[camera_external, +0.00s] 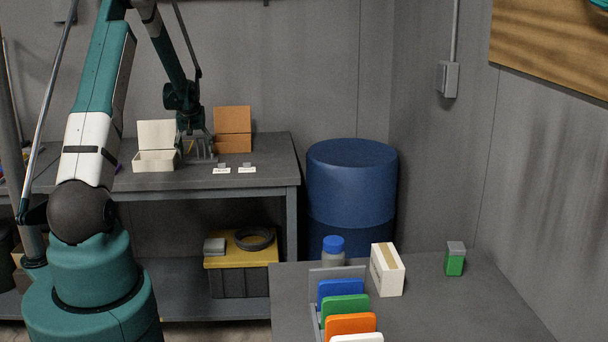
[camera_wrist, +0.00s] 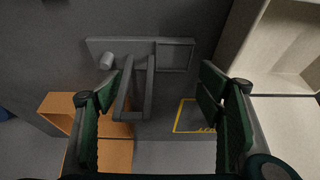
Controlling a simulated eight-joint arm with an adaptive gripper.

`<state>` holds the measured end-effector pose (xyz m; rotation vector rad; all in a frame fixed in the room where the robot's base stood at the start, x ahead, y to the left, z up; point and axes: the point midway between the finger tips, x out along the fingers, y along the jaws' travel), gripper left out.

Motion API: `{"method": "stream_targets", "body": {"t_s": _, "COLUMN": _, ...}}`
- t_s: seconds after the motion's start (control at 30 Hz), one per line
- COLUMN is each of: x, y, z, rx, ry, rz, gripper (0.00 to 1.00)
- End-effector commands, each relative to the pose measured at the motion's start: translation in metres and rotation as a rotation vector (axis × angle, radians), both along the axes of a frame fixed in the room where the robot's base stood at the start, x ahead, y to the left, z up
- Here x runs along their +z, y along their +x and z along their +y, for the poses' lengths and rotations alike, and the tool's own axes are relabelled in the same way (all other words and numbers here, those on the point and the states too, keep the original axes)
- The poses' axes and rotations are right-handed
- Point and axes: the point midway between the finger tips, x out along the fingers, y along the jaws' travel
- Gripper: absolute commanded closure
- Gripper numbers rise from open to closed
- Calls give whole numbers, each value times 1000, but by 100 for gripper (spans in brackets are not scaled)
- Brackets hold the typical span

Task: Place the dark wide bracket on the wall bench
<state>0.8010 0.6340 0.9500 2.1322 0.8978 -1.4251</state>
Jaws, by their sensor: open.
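The wall bench (camera_external: 272,178) is the dark grey table against the back wall; its top (camera_wrist: 215,150) fills much of the wrist view. A dark grey bracket-like piece with two legs and a cross bar (camera_wrist: 132,116) shows between my fingers, nearer the left one. It meets a flat grey plate (camera_wrist: 112,46) with a stub and a square frame; I cannot tell whether they are one part. My gripper (camera_wrist: 163,85) is open, with gaps on both sides of the piece. In the external view my gripper (camera_external: 192,129) is low over the bench, and the bracket is hard to make out there.
A cream open box (camera_external: 155,160) and an orange one (camera_external: 233,143) flank my gripper. Two small grey items with white labels (camera_external: 221,170) lie in front. A yellow outline (camera_wrist: 178,117) marks the bench top. A blue drum (camera_external: 350,185) stands right of the bench.

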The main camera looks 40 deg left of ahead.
Motion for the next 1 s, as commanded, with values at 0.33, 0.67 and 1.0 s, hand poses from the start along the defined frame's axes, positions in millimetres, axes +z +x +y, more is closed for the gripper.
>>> {"method": "stream_targets", "body": {"t_s": 0.33, "x": 33, "y": -10, "z": -10, "rx": 0, "ry": 0, "rz": 0, "gripper": 33}}
{"method": "stream_targets", "body": {"t_s": 0.67, "x": 70, "y": -21, "z": -22, "rx": 0, "ry": 0, "rz": 0, "gripper": 33}}
{"method": "stream_targets", "body": {"t_s": 1.0, "x": 99, "y": -29, "z": -30, "rx": 0, "ry": 0, "rz": 0, "gripper": 33}}
